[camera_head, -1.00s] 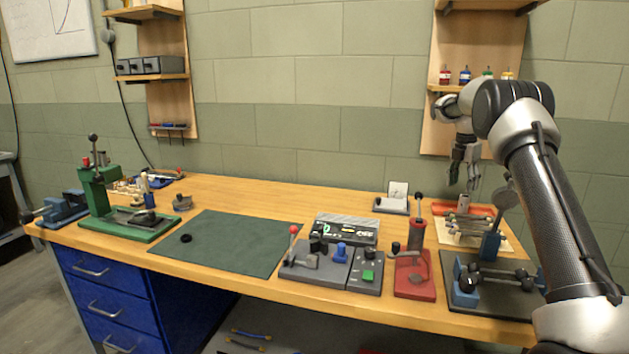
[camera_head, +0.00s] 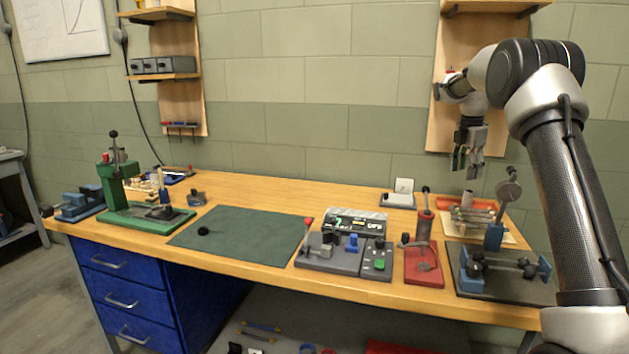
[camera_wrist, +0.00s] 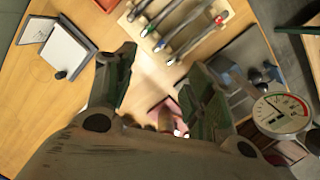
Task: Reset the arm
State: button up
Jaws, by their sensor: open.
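My gripper (camera_head: 468,160) hangs in the air above the right part of the workbench (camera_head: 262,186), in front of the wooden wall panel, fingers pointing down. In the wrist view my gripper (camera_wrist: 165,95) is open, with its two fingers apart and nothing held between them. Below it lie a wooden tool rack (camera_wrist: 200,45) with several tools, a round gauge (camera_wrist: 281,113) and a small white card on a stand (camera_wrist: 66,50). My arm comes in from the right side of the head view.
A red press (camera_head: 424,262), a grey control box (camera_head: 345,255) and a dark fixture with blue ends (camera_head: 500,285) stand along the right front. A green press (camera_head: 115,185) stands left. Mid-bench is mostly free.

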jog(key=s+a+r+m+t, duration=0.1)
jog(key=s+a+r+m, duration=0.2)
jog(key=s, duration=0.5)
jog(key=s+a+r+m, duration=0.2)
jog(key=s+r+m, duration=0.25)
jog(key=s, duration=0.35)
jog(key=s+a+r+m+t, duration=0.1)
jog(key=s+a+r+m, duration=0.15)
jog(key=s+r, duration=0.4)
jog(key=s+a+f+m, duration=0.1)
jog(key=s+f+m, duration=0.2)
jog(key=s, duration=0.5)
jog(key=s+a+f+m, duration=0.1)
jog(key=s+f+m, duration=0.2)
jog(key=s, duration=0.6)
jog(key=s+a+f+m+t+y, duration=0.1)
jog(key=s+f+m, duration=0.3)
jog(key=s, duration=0.4)
jog(key=shift+s+m, duration=0.2)
jog(key=shift+m, duration=0.3)
jog(key=shift+a+f, duration=0.1)
